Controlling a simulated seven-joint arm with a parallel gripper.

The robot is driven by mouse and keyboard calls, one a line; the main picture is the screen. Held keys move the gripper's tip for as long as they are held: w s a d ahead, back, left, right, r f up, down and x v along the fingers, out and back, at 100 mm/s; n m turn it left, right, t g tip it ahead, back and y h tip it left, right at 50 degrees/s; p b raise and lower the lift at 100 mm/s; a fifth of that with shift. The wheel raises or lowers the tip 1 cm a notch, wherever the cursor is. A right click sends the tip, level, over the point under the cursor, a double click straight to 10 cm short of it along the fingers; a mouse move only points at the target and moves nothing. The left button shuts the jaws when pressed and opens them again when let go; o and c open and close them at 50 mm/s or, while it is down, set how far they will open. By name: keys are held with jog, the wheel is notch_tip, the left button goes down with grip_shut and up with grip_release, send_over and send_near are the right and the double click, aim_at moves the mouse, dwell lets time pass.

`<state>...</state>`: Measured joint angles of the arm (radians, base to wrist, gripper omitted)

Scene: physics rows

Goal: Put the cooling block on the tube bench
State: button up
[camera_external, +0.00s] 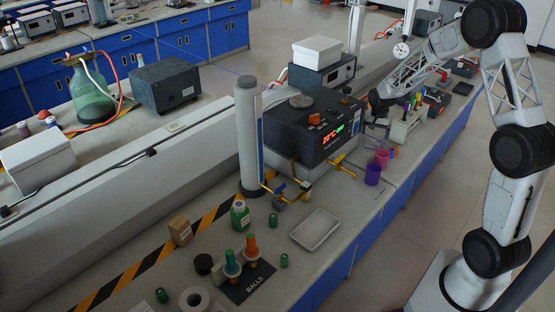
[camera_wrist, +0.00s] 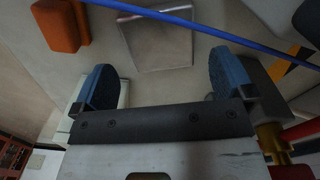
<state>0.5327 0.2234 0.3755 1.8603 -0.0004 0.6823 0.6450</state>
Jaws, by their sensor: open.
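My gripper (camera_wrist: 163,82) is open, with its two blue finger pads well apart and nothing between them. A square silvery-grey block (camera_wrist: 155,42) shows beyond the fingertips in the wrist view; it may be the cooling block, but I cannot tell for certain. In the external view my gripper (camera_external: 382,100) is at the far end of the bench, small and partly lost against dark equipment. A pale rack (camera_external: 404,128) with coloured tubes is beside it; it may be the tube bench. I cannot make out the silvery block in the external view.
A blue rod or cable (camera_wrist: 215,32) crosses the wrist view near the fingertips. An orange object (camera_wrist: 60,26) lies at upper left. A shallow tray (camera_external: 316,229) lies in front.

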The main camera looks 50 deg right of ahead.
aim_at(373, 141)
notch_tip(373, 141, up, 8)
dwell(0.4)
jog(key=shift+f, duration=0.1)
dwell(0.5)
jog(key=s+a+r+n, duration=0.2)
jog(key=s+a+r, duration=0.25)
jog(key=a, duration=0.25)
jog(key=s+a+r+n+t, duration=0.1)
jog(key=s+a+r+n, duration=0.1)
jog(key=s+a+r, duration=0.35)
jog(key=s+a+r+n, duration=0.25)
jog(key=a+r, duration=0.35)
jog(key=a, duration=0.3)
jog(key=s+a+r+n, duration=0.1)
jog(key=s+a+n, duration=0.2)
jog(key=s+a, duration=0.4)
jog(key=s+a+r+n+t, duration=0.1)
jog(key=s+a+n, duration=0.3)
jog(key=s+a, duration=0.4)
jog(key=s, duration=0.6)
jog(key=shift+s+a+r+t, duration=0.25)
jog(key=shift+r+t, duration=0.05)
jog(key=shift+r, duration=0.05)
